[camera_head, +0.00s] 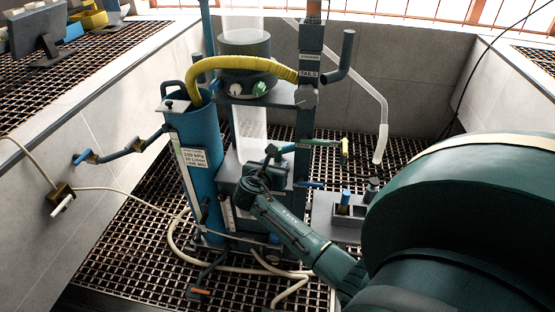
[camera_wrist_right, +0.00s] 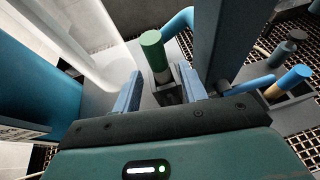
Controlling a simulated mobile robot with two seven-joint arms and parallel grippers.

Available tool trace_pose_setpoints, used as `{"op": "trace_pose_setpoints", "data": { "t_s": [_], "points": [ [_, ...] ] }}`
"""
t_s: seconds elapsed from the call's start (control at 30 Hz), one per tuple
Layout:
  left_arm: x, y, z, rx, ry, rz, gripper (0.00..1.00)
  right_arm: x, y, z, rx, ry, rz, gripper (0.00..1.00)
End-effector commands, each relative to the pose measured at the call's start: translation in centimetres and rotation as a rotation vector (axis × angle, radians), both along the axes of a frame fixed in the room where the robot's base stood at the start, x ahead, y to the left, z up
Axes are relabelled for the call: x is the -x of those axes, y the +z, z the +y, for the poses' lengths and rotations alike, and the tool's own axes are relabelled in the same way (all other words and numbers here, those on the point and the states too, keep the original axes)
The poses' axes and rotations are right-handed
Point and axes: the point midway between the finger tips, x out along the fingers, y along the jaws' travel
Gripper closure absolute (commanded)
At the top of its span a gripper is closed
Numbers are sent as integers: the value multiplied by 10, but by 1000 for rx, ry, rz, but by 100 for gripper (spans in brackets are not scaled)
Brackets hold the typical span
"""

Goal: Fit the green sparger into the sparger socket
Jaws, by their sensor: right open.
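The green sparger (camera_wrist_right: 153,48) stands nearly upright in the right wrist view, with a bright green top and a darker green body. Its lower end meets a small dark square piece (camera_wrist_right: 169,95), which looks like the socket; I cannot tell how deep it sits. My right gripper (camera_wrist_right: 160,90) is open, its two blue fingers apart on either side of the sparger's lower end, with no clear contact. In the head view my right gripper (camera_head: 268,168) is low beside the column's base, partly hidden by its own wrist. My left gripper is out of view.
A blue cylinder (camera_head: 198,150) with a label stands left of the gripper. A grey rack (camera_head: 325,222) at right holds other spargers, one blue and orange (camera_wrist_right: 288,82). Hoses lie on the grating.

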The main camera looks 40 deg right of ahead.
Motion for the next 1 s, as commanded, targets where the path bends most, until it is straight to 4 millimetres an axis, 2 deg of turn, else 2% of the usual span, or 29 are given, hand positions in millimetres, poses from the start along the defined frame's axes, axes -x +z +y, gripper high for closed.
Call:
{"op": "trace_pose_setpoints", "data": {
  "t_s": [0.1,0.3,0.57,0.67,0.77,0.83,0.9,1.0],
  "points": [
    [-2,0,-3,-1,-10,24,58,14,13,23,-2,3,0,58],
    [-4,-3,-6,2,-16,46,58,30,26,51,-1,2,0,58],
    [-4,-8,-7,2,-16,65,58,39,31,64,0,0,-1,58],
    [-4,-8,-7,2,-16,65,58,41,24,69,-45,10,-30,58],
    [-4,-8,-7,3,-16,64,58,50,3,86,-206,32,-129,58],
    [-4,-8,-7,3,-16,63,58,62,-17,108,-404,37,-237,58],
    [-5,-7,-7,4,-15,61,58,78,-35,137,-662,16,-358,58],
    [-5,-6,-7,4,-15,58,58,106,-49,181,-1070,-82,-519,58]
  ]
}}
